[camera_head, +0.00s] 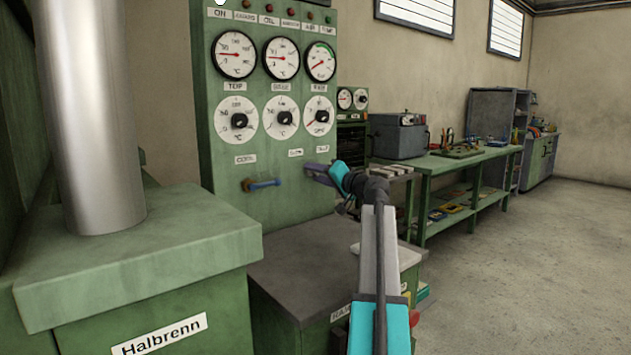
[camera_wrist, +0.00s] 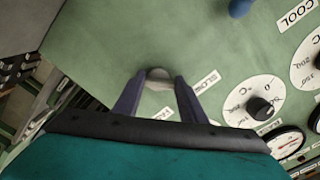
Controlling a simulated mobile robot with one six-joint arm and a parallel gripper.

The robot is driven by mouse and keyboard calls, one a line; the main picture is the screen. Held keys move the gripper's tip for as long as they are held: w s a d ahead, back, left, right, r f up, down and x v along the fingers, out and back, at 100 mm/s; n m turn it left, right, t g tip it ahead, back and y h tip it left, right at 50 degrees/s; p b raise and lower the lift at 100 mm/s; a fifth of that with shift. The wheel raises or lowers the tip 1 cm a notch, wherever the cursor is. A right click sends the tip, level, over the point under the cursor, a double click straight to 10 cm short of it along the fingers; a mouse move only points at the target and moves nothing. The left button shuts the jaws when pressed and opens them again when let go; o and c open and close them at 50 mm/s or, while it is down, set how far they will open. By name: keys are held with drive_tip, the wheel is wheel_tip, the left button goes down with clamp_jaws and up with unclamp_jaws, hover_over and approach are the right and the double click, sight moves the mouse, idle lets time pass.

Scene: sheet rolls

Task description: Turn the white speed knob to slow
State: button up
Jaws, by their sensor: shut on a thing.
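The white speed knob (camera_wrist: 158,75) shows in the wrist view as a pale round cap between my fingertips. My gripper (camera_wrist: 157,84) is shut on it, one dark finger on each side. In the head view my gripper (camera_head: 310,169) reaches the green control panel (camera_head: 222,130), low on its right side, and hides the knob. Two small white labels sit near the knob; one label (camera_wrist: 208,82) lies right of the fingers in the wrist view, its text too blurred to read surely. The knob's pointer direction cannot be told.
A blue-handled lever (camera_head: 264,184) sticks out of the panel left of my gripper. Dials (camera_head: 282,117) and gauges (camera_head: 281,58) are above. A grey-topped cabinet (camera_head: 300,262) stands below, and a green workbench (camera_head: 465,163) at right. Floor at right is free.

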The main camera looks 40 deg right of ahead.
drive_tip(key=shift+r, duration=0.2)
idle(0.3)
drive_tip(key=o, duration=1)
drive_tip(key=shift+n, duration=0.3)
drive_tip(key=shift+o, duration=0.3)
drive_tip(key=shift+f, duration=0.15)
drive_tip(key=shift+s, duration=0.1)
drive_tip(key=s+a+p, duration=0.1)
drive_tip(key=s, duration=1.2)
drive_tip(key=shift+s+a+p, duration=0.2)
drive_tip(key=shift+a+p, duration=0.1)
drive_tip(key=shift+p, duration=0.05)
